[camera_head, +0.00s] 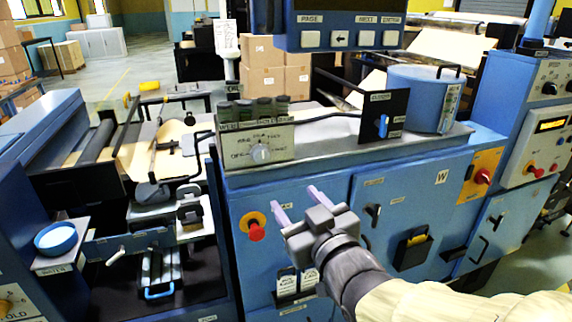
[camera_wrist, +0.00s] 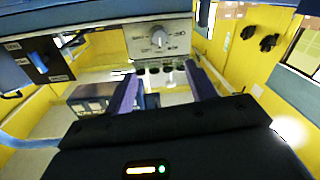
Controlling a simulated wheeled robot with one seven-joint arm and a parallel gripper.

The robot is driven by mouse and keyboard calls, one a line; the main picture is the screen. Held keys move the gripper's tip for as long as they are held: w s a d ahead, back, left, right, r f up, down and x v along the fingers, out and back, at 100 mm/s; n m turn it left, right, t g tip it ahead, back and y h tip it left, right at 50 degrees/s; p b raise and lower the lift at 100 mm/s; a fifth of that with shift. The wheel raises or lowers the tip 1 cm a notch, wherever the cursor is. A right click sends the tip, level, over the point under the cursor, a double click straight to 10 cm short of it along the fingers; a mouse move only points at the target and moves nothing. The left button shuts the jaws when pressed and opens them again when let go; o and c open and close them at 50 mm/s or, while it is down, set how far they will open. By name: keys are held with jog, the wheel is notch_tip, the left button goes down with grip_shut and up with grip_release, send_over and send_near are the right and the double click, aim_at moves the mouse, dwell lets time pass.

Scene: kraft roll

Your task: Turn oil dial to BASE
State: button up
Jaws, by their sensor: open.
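The dial (camera_head: 261,153) is a round light knob on a pale grey panel (camera_head: 236,149) at the top left of the blue machine. Labels surround it, but they are too small to read surely. The dial also shows in the wrist view (camera_wrist: 158,39), upper middle, beyond the fingertips. My gripper (camera_head: 298,202) is in front of the machine, below and to the right of the dial, apart from it. Its two purple fingers are spread and empty. The wrist view shows the fingers (camera_wrist: 162,80) on either side of a gap, with the dial panel seen beyond them.
A red knob (camera_head: 257,232) on a yellow plate sits just left of my gripper. Several small dark green containers (camera_head: 254,111) stand behind the dial panel. A blue pot (camera_head: 424,98) and a black plate with a blue handle (camera_head: 382,126) stand right. A control box (camera_head: 345,25) hangs above.

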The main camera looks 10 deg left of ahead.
jog(key=shift+r, duration=0.1)
jog(key=p, duration=0.9)
send_near(264, 158)
jog(key=p+x, duration=0.3)
jog(key=x, duration=0.6)
jog(key=shift+w+a+p, duration=0.1)
jog(key=shift+a+p, duration=0.05)
jog(key=shift+p, duration=0.15)
jog(key=shift+c, duration=0.3)
jog(key=c, duration=0.9)
